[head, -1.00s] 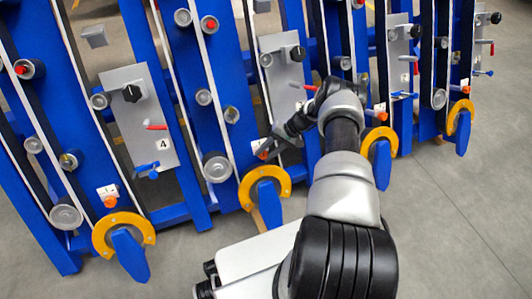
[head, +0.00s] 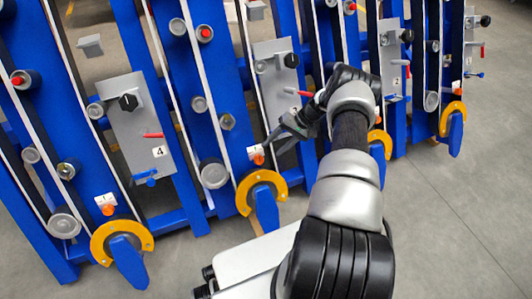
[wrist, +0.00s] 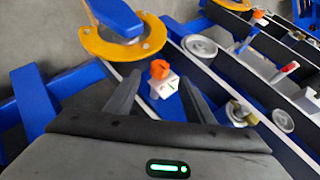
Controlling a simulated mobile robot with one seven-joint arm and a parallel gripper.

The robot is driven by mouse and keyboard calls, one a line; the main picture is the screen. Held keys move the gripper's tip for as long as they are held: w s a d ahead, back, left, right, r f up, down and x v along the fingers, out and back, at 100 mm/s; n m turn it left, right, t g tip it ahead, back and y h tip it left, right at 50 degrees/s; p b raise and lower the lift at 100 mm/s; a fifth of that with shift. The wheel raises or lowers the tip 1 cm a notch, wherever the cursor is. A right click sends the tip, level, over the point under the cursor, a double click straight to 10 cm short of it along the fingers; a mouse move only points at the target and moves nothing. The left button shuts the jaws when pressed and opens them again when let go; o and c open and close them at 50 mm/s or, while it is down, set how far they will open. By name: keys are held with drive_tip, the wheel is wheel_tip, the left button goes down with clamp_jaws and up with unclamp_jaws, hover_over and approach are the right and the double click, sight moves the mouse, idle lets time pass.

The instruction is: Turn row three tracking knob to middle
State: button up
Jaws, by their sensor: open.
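The row three tracking knob (head: 258,156) is a small orange knob on a white plate, low on the blue row frame, just above a yellow ring. My gripper (head: 271,143) is open, just right of and above the knob in the head view. In the wrist view my gripper (wrist: 160,84) has its fingers on either side of the plate, with the knob near the tips. I cannot tell whether they touch it.
The yellow ring (head: 261,184) with its blue foot is below the knob. A grey panel (head: 272,90) with a black knob is above it, partly behind my arm. The row four panel (head: 137,130) is left. Rollers (wrist: 199,46) lie right in the wrist view. Open floor is in front.

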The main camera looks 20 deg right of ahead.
drive_tip(key=p+v, duration=0.1)
drive_tip(key=v, duration=0.8)
drive_tip(key=s+a+r+n+h, duration=0.15)
drive_tip(key=a+r, duration=0.35)
drive_tip(key=r, duration=0.6)
drive_tip(key=s+a+r+n+h, duration=0.15)
drive_tip(key=a+r, duration=0.25)
drive_tip(key=r, duration=0.7)
drive_tip(key=s+a+r+h, duration=0.15)
drive_tip(key=a+r, duration=0.35)
drive_tip(key=r, duration=0.7)
drive_tip(key=s+a+r+n+t+h, duration=0.1)
drive_tip(key=s+a+r, duration=0.2)
drive_tip(key=s+r, duration=0.15)
drive_tip(key=s+a+r+h, duration=0.1)
drive_tip(key=s+a+r, duration=0.25)
drive_tip(key=s, duration=0.25)
drive_tip(key=s+a+r+t, duration=0.1)
drive_tip(key=s+a+t, duration=0.2)
drive_tip(key=s, duration=1)
wheel_tip(320, 180, up, 25)
drive_tip(key=p, duration=2.5)
drive_tip(key=shift+n+h, duration=0.4)
drive_tip(key=shift+h, duration=0.05)
